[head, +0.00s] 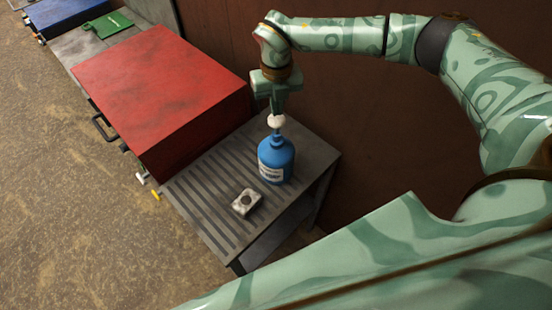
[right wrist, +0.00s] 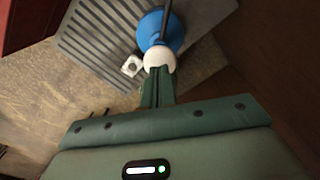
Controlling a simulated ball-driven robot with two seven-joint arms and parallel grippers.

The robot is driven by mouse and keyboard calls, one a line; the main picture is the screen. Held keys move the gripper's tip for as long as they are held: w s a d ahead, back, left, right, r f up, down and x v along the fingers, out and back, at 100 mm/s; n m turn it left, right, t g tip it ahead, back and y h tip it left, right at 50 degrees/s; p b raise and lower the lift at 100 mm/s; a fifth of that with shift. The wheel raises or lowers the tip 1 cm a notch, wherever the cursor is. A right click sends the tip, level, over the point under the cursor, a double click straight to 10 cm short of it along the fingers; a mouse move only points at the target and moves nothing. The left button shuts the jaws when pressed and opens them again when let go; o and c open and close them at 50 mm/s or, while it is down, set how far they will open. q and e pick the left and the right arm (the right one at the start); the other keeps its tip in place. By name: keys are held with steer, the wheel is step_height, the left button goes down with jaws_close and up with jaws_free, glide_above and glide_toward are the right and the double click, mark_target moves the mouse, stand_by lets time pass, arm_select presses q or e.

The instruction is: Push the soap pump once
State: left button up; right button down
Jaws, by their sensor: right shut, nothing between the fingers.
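The soap pump is a blue bottle (head: 276,160) with a pale label and a white pump head (head: 277,121). It stands upright on a grey slatted side shelf (head: 205,195). My right gripper (head: 278,108) is shut and empty, pointing down directly over the pump head. Its fingertips are at the head, and I cannot tell whether they touch it. In the right wrist view, the closed fingers (right wrist: 158,78) end at the white head (right wrist: 159,59), with the blue bottle (right wrist: 161,32) beyond. My left gripper is not in view.
A small whitish block with a dark round spot (head: 246,202) lies on the shelf near the bottle. A large red box (head: 160,90) stands at the left. A brown wall (head: 350,120) is behind. A green item (head: 107,24) lies farther left.

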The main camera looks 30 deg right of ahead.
mark_target(277, 119)
steer(key=shift+f, duration=0.2)
steer(key=shift+f+b, duration=1.5)
steer(key=shift+f, duration=0.9)
steer(key=shift+r, duration=0.2)
steer(key=shift+r+p, duration=2.2)
steer(key=shift+r, duration=0.2)
step_height(277, 119, up, 6)
steer(key=p, duration=0.5)
